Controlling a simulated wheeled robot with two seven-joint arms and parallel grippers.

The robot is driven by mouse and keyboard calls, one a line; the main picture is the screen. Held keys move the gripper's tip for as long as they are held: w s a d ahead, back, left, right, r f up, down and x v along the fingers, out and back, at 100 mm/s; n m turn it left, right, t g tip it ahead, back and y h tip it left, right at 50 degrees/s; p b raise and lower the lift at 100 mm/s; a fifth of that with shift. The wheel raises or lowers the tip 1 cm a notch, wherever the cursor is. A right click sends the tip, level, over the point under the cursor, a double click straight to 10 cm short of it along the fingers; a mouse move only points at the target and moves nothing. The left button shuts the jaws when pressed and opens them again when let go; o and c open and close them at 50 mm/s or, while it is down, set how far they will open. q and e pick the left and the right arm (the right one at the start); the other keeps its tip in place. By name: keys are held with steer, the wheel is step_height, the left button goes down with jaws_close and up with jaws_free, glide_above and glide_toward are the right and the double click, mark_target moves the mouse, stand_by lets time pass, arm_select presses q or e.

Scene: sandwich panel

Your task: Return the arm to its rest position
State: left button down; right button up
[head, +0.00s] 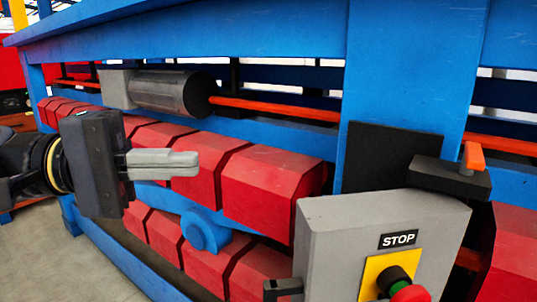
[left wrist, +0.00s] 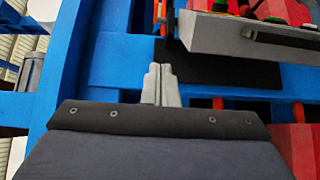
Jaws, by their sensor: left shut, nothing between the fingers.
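My left gripper (head: 198,163) comes in from the left in the head view, with its two grey fingers together and nothing between them. It points right, in front of the row of red blocks (head: 272,190) on the blue machine frame (head: 250,40). In the left wrist view the shut fingers (left wrist: 161,68) show against the blue frame (left wrist: 105,75), below and left of the grey control box. My right gripper is in neither view.
A grey control box (head: 340,225) with a STOP label, a red button (head: 410,294) and a green one stands at lower right. A black box with an orange lever (head: 474,157) sits behind it. A dark motor cylinder (head: 170,93) is at the back. Grey floor (head: 35,255) is clear at lower left.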

arm_select(q)
steer(key=s+a+f+t+y, duration=0.1)
steer(key=s+a+f+y, duration=0.2)
steer(key=f, duration=0.9)
steer(key=s+a+f+t+y, duration=0.1)
steer(key=s+a+f+y, duration=0.2)
steer(key=f, duration=1)
steer(key=s+a+f+t+y, duration=0.2)
steer(key=f+y, duration=0.6)
steer(key=f, duration=0.5)
steer(key=shift+s+a+f+n, duration=0.25)
steer(key=shift+s+a+n, duration=0.05)
steer(key=shift+s+a, duration=0.2)
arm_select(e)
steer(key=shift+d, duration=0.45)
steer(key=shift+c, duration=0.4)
